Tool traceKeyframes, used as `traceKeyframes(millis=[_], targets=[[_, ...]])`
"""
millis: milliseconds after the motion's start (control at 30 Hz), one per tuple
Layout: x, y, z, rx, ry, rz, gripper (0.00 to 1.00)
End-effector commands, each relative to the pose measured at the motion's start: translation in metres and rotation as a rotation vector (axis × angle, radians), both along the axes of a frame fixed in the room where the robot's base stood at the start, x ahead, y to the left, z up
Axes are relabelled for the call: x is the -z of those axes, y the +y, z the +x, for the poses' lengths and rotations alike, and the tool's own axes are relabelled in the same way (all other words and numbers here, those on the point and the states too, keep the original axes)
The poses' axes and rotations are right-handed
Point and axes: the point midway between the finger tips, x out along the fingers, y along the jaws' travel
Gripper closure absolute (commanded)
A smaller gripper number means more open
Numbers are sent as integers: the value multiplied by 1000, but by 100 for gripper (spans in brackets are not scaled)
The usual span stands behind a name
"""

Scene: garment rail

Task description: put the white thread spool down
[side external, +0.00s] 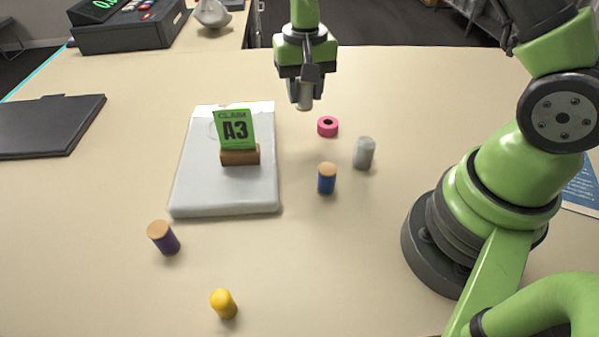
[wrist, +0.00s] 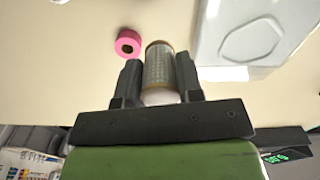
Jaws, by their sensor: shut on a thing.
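My gripper (side external: 304,82) is shut on the white thread spool (side external: 304,97), which hangs below the fingers over the back part of the table. In the wrist view the spool (wrist: 160,68) sits between both fingers of my gripper (wrist: 159,80); its side looks greyish and ribbed, with a thin tan rim. The fingers hide part of it in the side view. I cannot tell how large the gap to the table is.
A pink ring (side external: 328,127) lies close by, right of the held spool. A grey cylinder (side external: 364,152) and a blue spool (side external: 327,179) stand nearer. Purple (side external: 164,238) and yellow (side external: 224,304) pieces are in front.

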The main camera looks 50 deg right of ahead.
Motion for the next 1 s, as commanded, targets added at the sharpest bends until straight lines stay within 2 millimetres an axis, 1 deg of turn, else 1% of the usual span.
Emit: traceKeyframes(millis=[67, 133, 167, 233, 267, 300, 367, 400, 500, 533, 633, 700, 767, 867, 1000], targets=[[-2, 10, -3, -57, 1, 1, 92], [-1, 25, -8, -155, 2, 0, 92], [-1, 34, -11, -213, 3, -1, 92], [-2, 58, -21, -377, 3, -1, 92], [-2, 69, -27, -457, 4, 0, 92], [-2, 85, -35, -572, 4, 0, 92], [-2, 106, -50, -748, 4, 0, 92], [-2, 119, -61, -864, 4, 0, 92], [-2, 145, -88, -1130, 2, 0, 92], [-3, 151, -95, -1199, 3, 0, 92], [-3, 165, -116, -1389, 2, -1, 92], [-3, 171, -126, -1480, 1, 0, 92], [-1, 174, -131, -1528, 2, -1, 92], [11, 176, -135, -1564, 7, 1, 92], [37, 175, -136, -1566, 9, 0, 92]])
